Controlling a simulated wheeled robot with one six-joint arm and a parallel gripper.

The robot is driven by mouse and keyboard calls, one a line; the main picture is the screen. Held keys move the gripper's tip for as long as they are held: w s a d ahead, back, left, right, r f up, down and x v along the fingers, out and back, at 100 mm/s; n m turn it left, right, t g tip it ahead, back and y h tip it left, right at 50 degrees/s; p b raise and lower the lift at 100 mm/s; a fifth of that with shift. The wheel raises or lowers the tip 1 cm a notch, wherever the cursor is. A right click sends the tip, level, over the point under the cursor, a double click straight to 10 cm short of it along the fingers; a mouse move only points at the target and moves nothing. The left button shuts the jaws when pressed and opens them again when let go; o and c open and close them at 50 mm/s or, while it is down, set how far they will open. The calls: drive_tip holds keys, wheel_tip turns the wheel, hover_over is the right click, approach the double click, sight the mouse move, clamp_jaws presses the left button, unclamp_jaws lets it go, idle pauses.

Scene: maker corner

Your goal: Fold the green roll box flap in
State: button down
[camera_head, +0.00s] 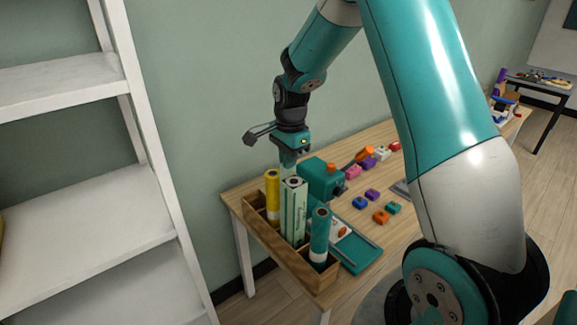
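The green roll box (294,213) is a tall, pale green and white carton. It stands upright in the wooden rack near the table's left end. Its top looks open, with a dark round hole showing. A pale green flap (288,159) appears to stand up from the far side of its top, just under my gripper. The other finger is not clearly seen, so I cannot tell the opening. Contact with the flap cannot be made out.
A yellow roll (272,193) and a teal roll (320,238) stand beside the box in the wooden rack (284,254). A teal machine (322,180) is close behind on the right. Small coloured blocks lie further right. A white shelf (90,200) stands at left.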

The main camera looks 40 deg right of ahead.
sight(300, 186)
drive_tip(key=t+b, duration=0.1)
drive_tip(key=s+f+t+b, duration=0.1)
drive_tip(key=b, duration=0.2)
drive_tip(key=shift+s+d+f+t+b, duration=0.15)
drive_tip(key=shift+s+t+b, duration=0.1)
drive_tip(key=shift+t+b, duration=0.15)
drive_tip(key=t+b, duration=0.1)
drive_tip(key=b, duration=0.2)
drive_tip(key=s+f+t+b, duration=0.1)
drive_tip(key=t+b, duration=0.1)
drive_tip(key=b, duration=0.2)
drive_tip(key=shift+s+t, duration=0.25)
drive_tip(key=shift+t, duration=0.05)
drive_tip(key=t+b, duration=0.1)
drive_tip(key=b, duration=0.2)
drive_tip(key=s+t+b, duration=0.1)
drive_tip(key=t+b, duration=0.1)
drive_tip(key=b, duration=0.1)
drive_tip(key=shift+s+f+b, duration=0.1)
drive_tip(key=shift+f+b, duration=0.3)
drive_tip(key=shift+s+t+b, duration=0.1)
drive_tip(key=shift+t+b, duration=0.6)
drive_tip(key=shift+b, duration=0.2)
drive_tip(key=shift+r, duration=0.1)
drive_tip(key=c, duration=1.4)
unclamp_jaws()
drive_tip(key=shift+o, duration=0.2)
